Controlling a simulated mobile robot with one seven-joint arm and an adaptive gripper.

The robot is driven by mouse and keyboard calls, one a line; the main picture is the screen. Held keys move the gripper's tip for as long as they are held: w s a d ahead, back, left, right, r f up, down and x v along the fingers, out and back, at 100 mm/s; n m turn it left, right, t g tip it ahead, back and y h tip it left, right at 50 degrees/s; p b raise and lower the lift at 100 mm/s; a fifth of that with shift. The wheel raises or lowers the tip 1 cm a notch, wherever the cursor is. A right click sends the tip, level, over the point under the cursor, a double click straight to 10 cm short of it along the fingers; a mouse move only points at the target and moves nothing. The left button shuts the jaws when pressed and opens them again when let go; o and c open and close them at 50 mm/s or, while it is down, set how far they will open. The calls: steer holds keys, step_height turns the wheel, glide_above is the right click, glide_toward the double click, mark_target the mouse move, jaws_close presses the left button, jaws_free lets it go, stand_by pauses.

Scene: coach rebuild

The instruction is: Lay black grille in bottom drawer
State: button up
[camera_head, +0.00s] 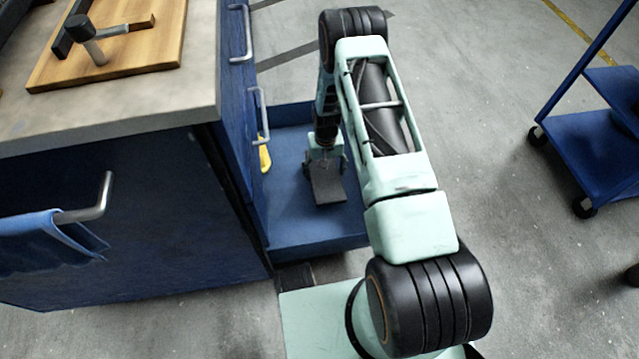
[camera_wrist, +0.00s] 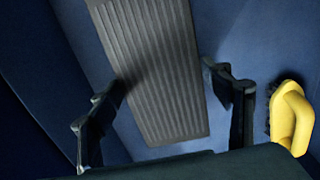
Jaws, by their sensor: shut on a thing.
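The bottom drawer (camera_head: 300,230) is pulled out from the blue cabinet, and its blue floor shows. My gripper (camera_head: 324,168) reaches down into it. The black grille (camera_head: 328,188) is a dark, flat, ribbed plate below my gripper, inside the drawer's outline. In the wrist view the grille (camera_wrist: 155,70) lies between the two fingers of my gripper (camera_wrist: 165,80), which meet its long edges. Its far end runs out of the top of that view. I cannot tell whether the grille touches the drawer floor.
A yellow-handled brush (camera_wrist: 290,120) lies right of the grille in the wrist view; its yellow part (camera_head: 265,155) shows by the drawer's left side. A wooden board (camera_head: 110,60) with a mallet (camera_head: 85,35) lies on the worktop. A blue cart (camera_head: 600,150) stands right, with clear floor between.

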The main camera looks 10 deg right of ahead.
mark_target(325, 181)
step_height(325, 181, down, 6)
steer(key=shift+r+b, duration=0.15)
steer(key=shift+b, duration=0.7)
steer(key=o, duration=1.4)
step_height(325, 181, up, 12)
steer(key=p, duration=0.4)
steer(key=shift+r, duration=0.1)
